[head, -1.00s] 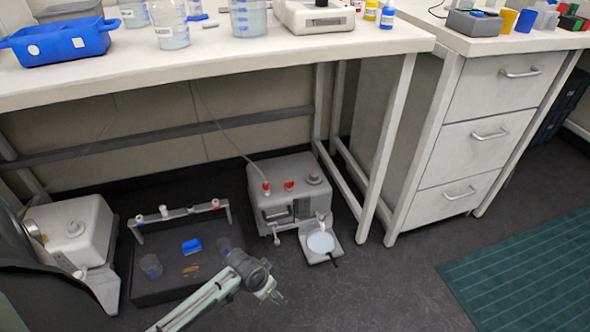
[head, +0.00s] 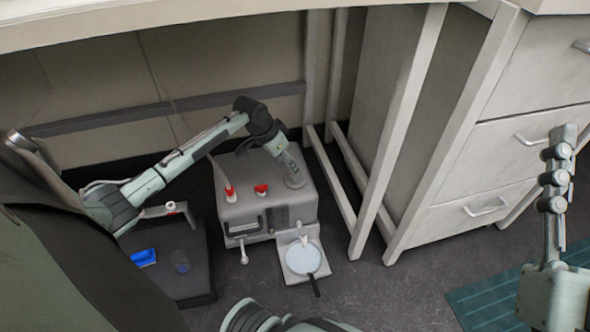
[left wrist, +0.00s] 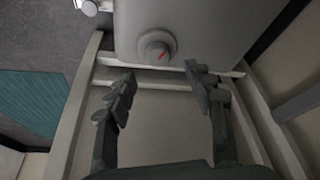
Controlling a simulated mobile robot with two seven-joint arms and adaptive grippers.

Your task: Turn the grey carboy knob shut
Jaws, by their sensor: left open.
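The grey carboy knob (head: 295,180) sits on the right part of the top of a grey box unit (head: 265,208). In the left wrist view the round knob (left wrist: 155,47) carries a red mark on its face. My left gripper (head: 288,165) reaches down over the box from the left and partly covers the knob. In the left wrist view my left gripper (left wrist: 161,77) is open, with its two fingers apart and the knob showing between and beyond the tips; no contact shows. My right arm stands at the right edge of the head view; its finger opening cannot be made out.
Two red fittings (head: 262,189) stand on the box near the knob. A small platform with a pale round plate (head: 303,258) is at its front. A black tray (head: 190,262) with a blue item lies to the left. Table legs (head: 400,130) and a drawer cabinet (head: 480,165) stand to the right.

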